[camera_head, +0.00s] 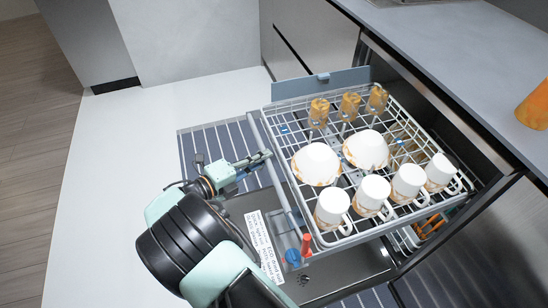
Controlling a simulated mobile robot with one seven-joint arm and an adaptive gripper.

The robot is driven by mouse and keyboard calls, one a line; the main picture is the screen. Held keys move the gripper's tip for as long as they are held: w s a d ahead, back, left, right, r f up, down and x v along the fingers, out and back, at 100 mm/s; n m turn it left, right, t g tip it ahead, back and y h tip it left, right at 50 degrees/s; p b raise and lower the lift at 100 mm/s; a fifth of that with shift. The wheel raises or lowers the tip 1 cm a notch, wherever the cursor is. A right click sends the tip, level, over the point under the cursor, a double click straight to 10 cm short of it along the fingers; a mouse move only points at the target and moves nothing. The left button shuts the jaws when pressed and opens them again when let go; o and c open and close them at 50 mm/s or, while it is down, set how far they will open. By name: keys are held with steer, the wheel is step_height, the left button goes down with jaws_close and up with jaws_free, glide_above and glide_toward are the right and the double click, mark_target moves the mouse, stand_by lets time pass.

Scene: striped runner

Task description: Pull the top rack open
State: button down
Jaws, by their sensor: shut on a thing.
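The top rack (350,242) of the dishwasher is a white wire rack, standing well out of the machine in the camera_head view. It holds white mugs (374,192), two white bowls (316,165) and amber glasses (350,104). A grey rail or handle bar (282,180) runs along its front, left side. My gripper (262,158) is at this bar, near its upper part, and is shut on it. The fingertips are small in the view, so their exact contact is hard to see.
The open dishwasher door (345,272) lies below the rack, with a printed label. A lower rack (430,226) shows beneath. The grey counter (470,60) is above right, with an orange object (534,106) at its edge. A striped runner (195,148) covers the floor.

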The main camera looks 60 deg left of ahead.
steer(key=shift+s+a, duration=0.15)
steer(key=shift+s, duration=0.4)
steer(key=shift+s+a, duration=0.15)
steer(key=shift+s, duration=0.4)
steer(key=c, duration=1.9)
jaws_free()
